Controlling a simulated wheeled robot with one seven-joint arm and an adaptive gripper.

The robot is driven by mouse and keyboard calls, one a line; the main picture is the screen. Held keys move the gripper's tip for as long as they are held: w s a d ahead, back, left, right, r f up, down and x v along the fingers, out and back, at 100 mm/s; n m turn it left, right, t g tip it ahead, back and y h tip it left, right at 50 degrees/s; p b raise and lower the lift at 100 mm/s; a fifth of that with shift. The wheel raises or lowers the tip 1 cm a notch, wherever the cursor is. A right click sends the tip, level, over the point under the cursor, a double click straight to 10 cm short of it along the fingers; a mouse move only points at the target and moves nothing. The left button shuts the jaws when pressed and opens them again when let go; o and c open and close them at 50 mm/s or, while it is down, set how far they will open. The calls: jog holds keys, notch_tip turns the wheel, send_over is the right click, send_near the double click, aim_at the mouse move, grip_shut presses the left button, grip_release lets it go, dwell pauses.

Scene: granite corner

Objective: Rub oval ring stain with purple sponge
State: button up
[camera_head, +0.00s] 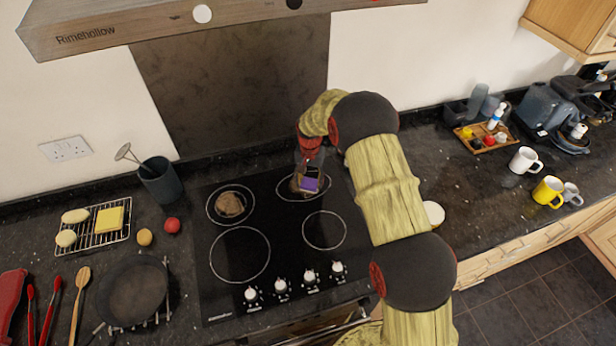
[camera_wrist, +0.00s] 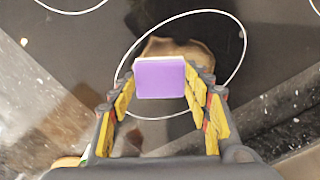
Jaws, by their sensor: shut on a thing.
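The purple sponge (camera_head: 310,184) is between the fingers of my gripper (camera_head: 309,176), over the back right burner ring of the black cooktop (camera_head: 275,262). In the wrist view the sponge (camera_wrist: 160,78) is held between the fingertips of my gripper (camera_wrist: 162,85). A brown stain (camera_wrist: 184,48) lies inside the white burner ring there, just beyond the sponge and partly hidden by it. Whether the sponge touches the glass is unclear. A second brown stain (camera_head: 230,204) lies on the back left burner ring. Which stain is the oval ring is hard to tell.
A dark utensil pot (camera_head: 161,182), a red ball-like item (camera_head: 172,225), a rack (camera_head: 92,243) and a pan (camera_head: 133,291) stand left of the cooktop. Several knobs line its front. Mugs (camera_head: 524,161) and a wooden tray (camera_head: 484,137) are at right. A hood (camera_head: 150,25) hangs above.

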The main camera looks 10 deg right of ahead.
aim_at(314, 198)
jog(key=shift+s+d+f, duration=0.1)
jog(key=shift+s+d, duration=0.1)
jog(key=shift+s, duration=0.7)
jog(key=shift+s+d, duration=0.15)
jog(key=shift+s, duration=0.7)
jog(key=shift+s+d+f, duration=0.15)
jog(key=shift+s, duration=0.55)
jog(key=shift+w+r+p, duration=0.15)
jog(key=shift+r+p, duration=1.25)
jog(key=shift+r, duration=1.7)
jog(key=shift+r, duration=0.1)
notch_tip(314, 198, up, 3)
jog(key=shift+f+p, duration=0.1)
jog(key=shift+p, duration=0.5)
